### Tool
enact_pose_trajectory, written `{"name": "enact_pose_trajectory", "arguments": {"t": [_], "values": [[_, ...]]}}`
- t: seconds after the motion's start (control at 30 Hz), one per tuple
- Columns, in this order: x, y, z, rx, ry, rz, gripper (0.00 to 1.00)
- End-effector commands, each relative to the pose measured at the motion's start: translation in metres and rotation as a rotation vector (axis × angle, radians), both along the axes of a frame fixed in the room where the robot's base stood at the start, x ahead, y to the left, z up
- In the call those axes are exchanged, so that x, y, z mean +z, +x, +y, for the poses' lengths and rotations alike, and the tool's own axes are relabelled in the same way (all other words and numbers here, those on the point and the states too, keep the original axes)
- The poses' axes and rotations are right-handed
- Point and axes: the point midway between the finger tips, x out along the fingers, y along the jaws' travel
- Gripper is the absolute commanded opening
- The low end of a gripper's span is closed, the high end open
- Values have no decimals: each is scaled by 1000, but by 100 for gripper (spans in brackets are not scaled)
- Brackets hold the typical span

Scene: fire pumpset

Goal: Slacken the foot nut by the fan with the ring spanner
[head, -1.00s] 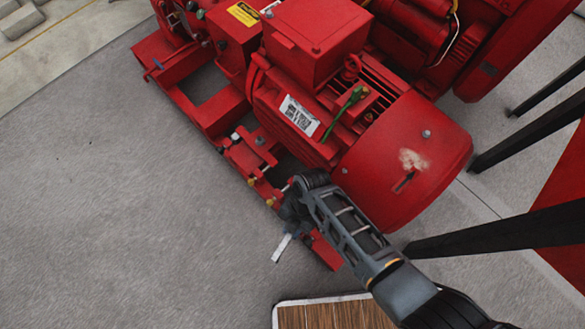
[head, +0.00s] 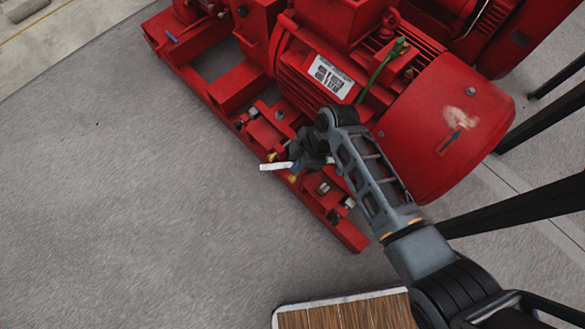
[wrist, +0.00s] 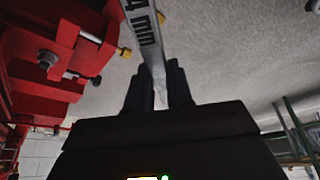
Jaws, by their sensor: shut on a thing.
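My gripper (head: 310,153) is shut on the ring spanner (head: 274,166), a pale flat bar pointing left over the base rail. In the wrist view the spanner (wrist: 143,28) runs up between my fingers (wrist: 160,85), with "4 mm" legible on it; its far end is out of frame. The red motor's fan cowl (head: 455,125) is at the right. A grey nut (head: 323,188) sits on the foot at the fan end, just below my gripper and apart from the spanner. Another grey nut (head: 279,115) is further up the rail. A hex nut shows in the wrist view (wrist: 47,60).
The red base rail (head: 345,235) ends below the fan. Yellow-tipped bolts (head: 293,178) stick out of its side. Dark posts (head: 520,228) stand at the right. A wood-topped surface (head: 345,312) lies at the bottom. Floor (head: 130,190) to the left is clear.

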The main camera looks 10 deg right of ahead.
Motion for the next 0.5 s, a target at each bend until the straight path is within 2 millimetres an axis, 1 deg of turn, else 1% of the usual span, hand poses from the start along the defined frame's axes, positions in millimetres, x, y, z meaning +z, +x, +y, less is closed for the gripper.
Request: {"name": "enact_pose_trajectory", "arguments": {"t": [0.03,0.1,0.2,0.5], "values": [[0,6,-3,-29,4,-3,0],[2,11,-5,-64,8,-2,0],[4,14,-7,-93,11,0,0],[5,15,-8,-99,12,1,0]]}}
